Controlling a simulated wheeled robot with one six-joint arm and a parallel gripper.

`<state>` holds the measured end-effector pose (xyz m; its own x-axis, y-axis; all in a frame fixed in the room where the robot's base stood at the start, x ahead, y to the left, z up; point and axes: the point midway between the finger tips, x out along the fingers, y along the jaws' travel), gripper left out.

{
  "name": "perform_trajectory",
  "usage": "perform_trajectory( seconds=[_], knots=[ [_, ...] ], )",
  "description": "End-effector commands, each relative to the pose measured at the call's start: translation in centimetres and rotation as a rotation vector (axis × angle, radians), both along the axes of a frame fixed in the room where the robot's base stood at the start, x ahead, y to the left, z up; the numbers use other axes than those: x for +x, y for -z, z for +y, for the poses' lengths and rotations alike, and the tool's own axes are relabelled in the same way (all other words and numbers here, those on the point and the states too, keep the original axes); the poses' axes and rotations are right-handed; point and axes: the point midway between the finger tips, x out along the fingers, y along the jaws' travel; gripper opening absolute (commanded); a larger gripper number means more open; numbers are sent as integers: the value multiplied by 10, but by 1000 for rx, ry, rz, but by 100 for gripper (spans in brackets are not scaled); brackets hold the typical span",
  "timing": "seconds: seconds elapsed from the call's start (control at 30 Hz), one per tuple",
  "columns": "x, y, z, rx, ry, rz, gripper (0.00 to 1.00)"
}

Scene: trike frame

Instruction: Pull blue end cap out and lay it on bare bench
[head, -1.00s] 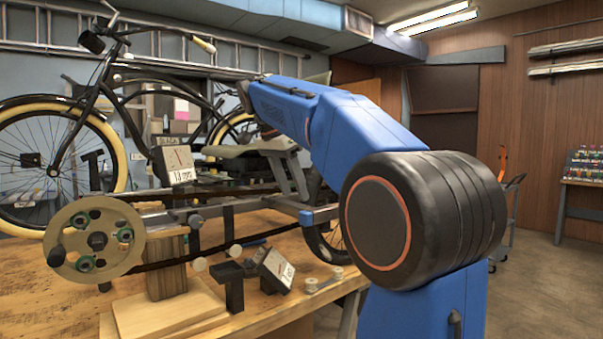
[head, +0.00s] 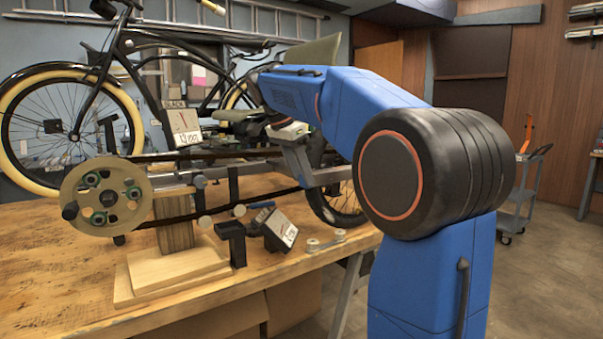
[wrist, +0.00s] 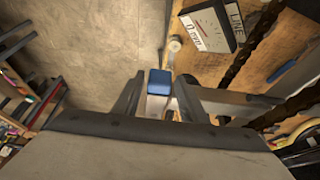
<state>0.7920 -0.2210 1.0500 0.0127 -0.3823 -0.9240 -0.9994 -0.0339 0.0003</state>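The blue end cap (wrist: 159,82) shows in the wrist view as a small blue block at the end of a grey frame tube (wrist: 232,97). My gripper (wrist: 160,79) is open, with one finger on either side of the cap and a visible gap at each side. I cannot tell how deep the fingers reach around it. In the head view my gripper (head: 297,158) points down over the right end of the trike frame (head: 328,177), and the cap cannot be made out there. The wooden bench (head: 60,275) has bare surface at its front left.
A tilted gauge (head: 280,230), a black block (head: 232,242) and small round parts (head: 326,243) stand near the bench's right edge. A chain wheel (head: 105,195) and wooden support blocks (head: 173,270) are at left. Open floor lies beyond the bench edge.

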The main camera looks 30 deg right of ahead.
Motion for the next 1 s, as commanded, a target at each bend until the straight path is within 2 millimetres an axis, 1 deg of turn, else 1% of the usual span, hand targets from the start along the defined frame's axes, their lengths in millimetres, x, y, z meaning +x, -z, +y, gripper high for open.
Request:
perform_trajectory(
  seconds=[0.03,0.07,0.1,0.13,0.37,1.0],
  knots=[
    [0,0,0,0,0,0,25],
    [0,0,0,0,0,0,18],
    [0,0,0,0,0,0,9],
    [0,0,0,0,0,0,8],
    [0,0,2,0,0,0,8],
    [-1,0,21,0,-1,-1,8]
  ],
)
